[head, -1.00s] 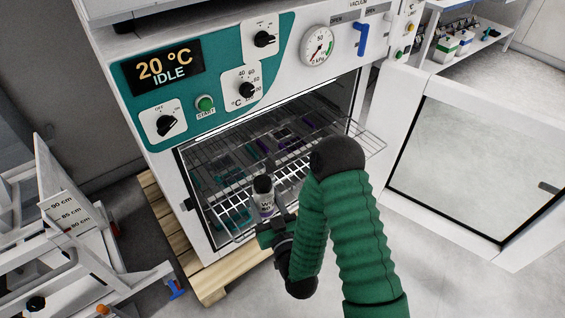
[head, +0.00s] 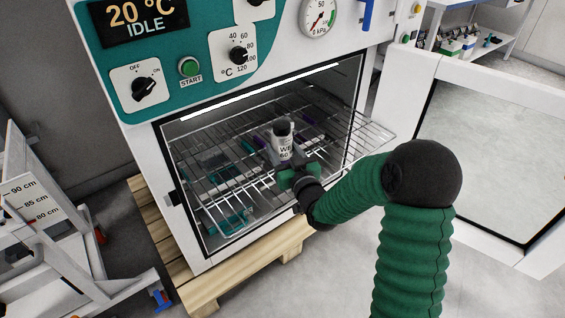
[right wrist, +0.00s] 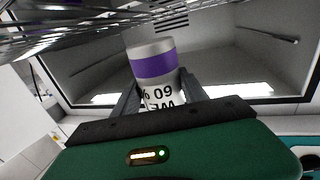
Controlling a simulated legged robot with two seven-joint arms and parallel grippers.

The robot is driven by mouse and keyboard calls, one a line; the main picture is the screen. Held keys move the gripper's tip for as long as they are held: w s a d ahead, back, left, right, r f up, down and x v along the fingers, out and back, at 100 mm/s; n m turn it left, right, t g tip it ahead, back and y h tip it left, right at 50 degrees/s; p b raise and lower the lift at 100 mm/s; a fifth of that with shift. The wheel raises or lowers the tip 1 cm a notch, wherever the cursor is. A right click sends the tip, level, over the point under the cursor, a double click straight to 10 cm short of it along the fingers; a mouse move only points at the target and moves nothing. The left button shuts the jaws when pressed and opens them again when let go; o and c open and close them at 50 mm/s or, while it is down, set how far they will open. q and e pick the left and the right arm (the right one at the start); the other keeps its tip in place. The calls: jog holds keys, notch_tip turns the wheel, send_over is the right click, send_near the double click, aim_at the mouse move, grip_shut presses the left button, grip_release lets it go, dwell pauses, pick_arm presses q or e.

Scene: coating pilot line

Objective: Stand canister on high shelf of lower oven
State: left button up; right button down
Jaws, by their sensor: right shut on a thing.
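The canister (head: 283,148) is grey with a dark top and a white label reading "WE 60"; it looks upright. My right gripper (head: 291,172) is shut on it, over the front part of the high wire shelf (head: 345,128) in the oven's open mouth. In the right wrist view, which appears upside down, the canister (right wrist: 152,68) shows a purple band and inverted label between the fingers (right wrist: 152,90). Wires of the shelf (right wrist: 75,35) show near its base end; a gap seems to separate them. My left gripper is in no view.
The lower oven (head: 187,215) stands on a wooden pallet (head: 205,285), its door (head: 480,150) swung open to the right. Dark and teal pieces (head: 228,220) lie below the high shelf. A white frame with a height scale (head: 25,190) stands at left.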

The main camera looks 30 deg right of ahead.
aim_at(282, 159)
jog(key=f+b, duration=0.1)
jog(key=f, duration=0.2)
jog(key=shift+a+f+b, duration=0.2)
jog(key=shift+b, duration=0.1)
jog(key=shift+f, duration=0.2)
jog(key=c, duration=0.6)
grip_release()
jog(key=shift+r, duration=0.1)
